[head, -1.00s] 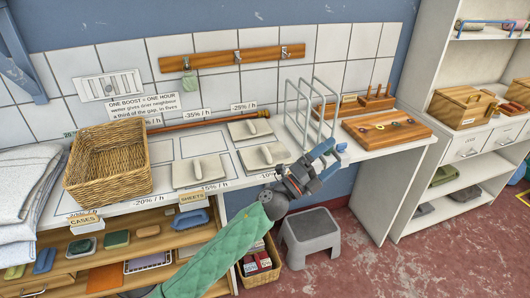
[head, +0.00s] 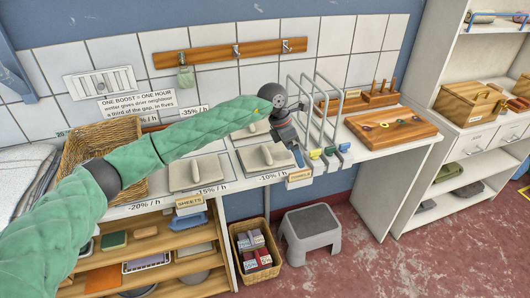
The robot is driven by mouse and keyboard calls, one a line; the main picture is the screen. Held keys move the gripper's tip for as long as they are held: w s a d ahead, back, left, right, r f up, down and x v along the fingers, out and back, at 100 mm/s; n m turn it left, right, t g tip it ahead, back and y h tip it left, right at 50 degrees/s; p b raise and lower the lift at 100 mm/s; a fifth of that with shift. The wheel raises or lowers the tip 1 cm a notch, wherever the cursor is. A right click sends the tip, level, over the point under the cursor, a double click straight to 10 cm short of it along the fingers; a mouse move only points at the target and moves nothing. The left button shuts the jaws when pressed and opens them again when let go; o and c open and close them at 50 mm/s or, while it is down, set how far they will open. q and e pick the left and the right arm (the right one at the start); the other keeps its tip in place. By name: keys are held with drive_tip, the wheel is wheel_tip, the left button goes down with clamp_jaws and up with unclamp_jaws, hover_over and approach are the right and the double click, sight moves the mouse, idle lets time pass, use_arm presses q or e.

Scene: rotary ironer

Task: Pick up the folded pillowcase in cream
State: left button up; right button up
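I cannot make out a folded pillowcase in cream for sure in the head view. The lower shelf holds small folded or block-like items, among them a green one (head: 114,240), a tan one (head: 145,232) and a blue one (head: 188,220). My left arm in its green sleeve crosses the counter from the left and hides part of it. My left gripper (head: 299,158) points down at the counter's front edge, just left of the wire rack (head: 320,105). Its fingers are small and dark, and I cannot tell whether they are apart. My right gripper is out of view.
A wicker basket (head: 75,160) stands on the counter, partly behind my arm. Pale panels with handles (head: 264,157) lie mid-counter. A wooden board (head: 390,130) lies at right. A grey step stool (head: 310,232) and a crate of boxes (head: 257,258) stand on the floor.

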sight(266, 151)
use_arm(q)
drive_tip(key=w+a+r+y, duration=0.1)
drive_tip(key=w+a, duration=0.1)
drive_tip(key=a, duration=0.1)
drive_tip(key=w+a+r+y, duration=0.1)
drive_tip(key=w+a, duration=0.1)
drive_tip(key=w+a+r+t+y, duration=0.1)
drive_tip(key=w+a+y, duration=0.1)
drive_tip(key=a, duration=0.1)
drive_tip(key=shift+w+a+r, duration=0.1)
drive_tip(key=shift+w+a, duration=0.1)
drive_tip(key=shift+a, duration=0.1)
drive_tip(key=shift+w+a, duration=0.1)
drive_tip(key=shift+a, duration=0.1)
drive_tip(key=shift+f+p, duration=0.5)
drive_tip(key=shift+f, duration=0.65)
drive_tip(key=f+p, duration=0.1)
drive_tip(key=f, duration=0.1)
drive_tip(key=f+p, duration=0.2)
drive_tip(key=shift+d+f, duration=0.2)
drive_tip(key=shift+f, duration=0.45)
drive_tip(key=c, duration=0.9)
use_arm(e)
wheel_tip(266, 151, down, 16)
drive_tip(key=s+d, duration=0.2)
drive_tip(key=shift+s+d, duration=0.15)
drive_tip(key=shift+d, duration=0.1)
